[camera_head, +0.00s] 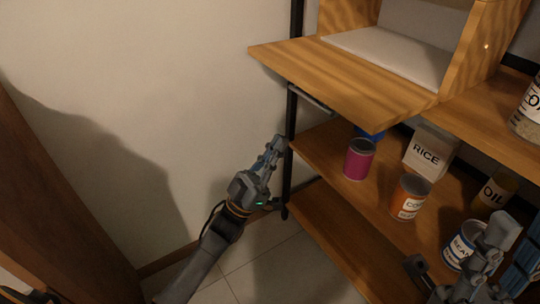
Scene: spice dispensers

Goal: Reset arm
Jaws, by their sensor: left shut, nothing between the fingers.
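My left arm comes up from the bottom of the head view. Its gripper (278,144) is shut and empty, pointing up in front of the pale wall, close to the black shelf post (292,110). I cannot tell whether it touches the post. My right gripper (500,232) shows at the lower right edge, in front of the lower shelf. It is partly cut off, and its finger state is unclear.
The lower wooden shelf (327,157) holds a magenta can (359,160), a RICE box (428,153), an orange-labelled can (409,197), an OIL bottle (494,190) and a BEANS can (461,246). A wooden board (345,80) juts out above. Tiled floor (262,277) is free at bottom centre.

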